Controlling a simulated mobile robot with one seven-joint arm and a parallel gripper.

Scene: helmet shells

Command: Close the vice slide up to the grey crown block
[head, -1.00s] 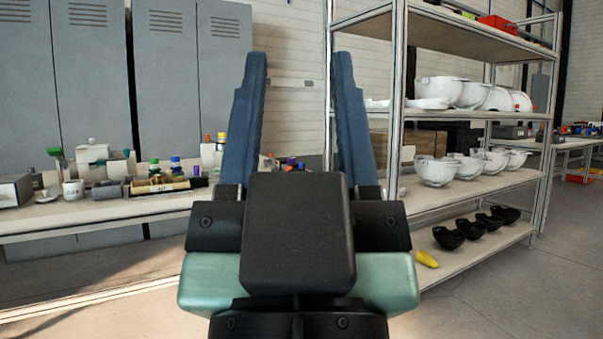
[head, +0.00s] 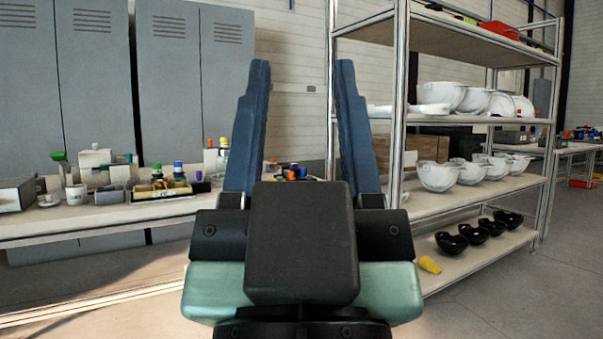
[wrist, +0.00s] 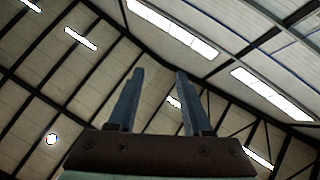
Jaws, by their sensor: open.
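My gripper (head: 305,130) points upward in the middle of the head view, its two blue fingers spread apart with nothing between them. It also shows in the wrist view (wrist: 160,102), open and empty against the ceiling.
A long bench (head: 40,231) with small bottles, a mug (head: 76,195) and boxes runs along the left, before grey lockers (head: 95,80). A metal shelf rack (head: 398,100) stands at right with white helmet shells (head: 438,177) and black shells (head: 451,243).

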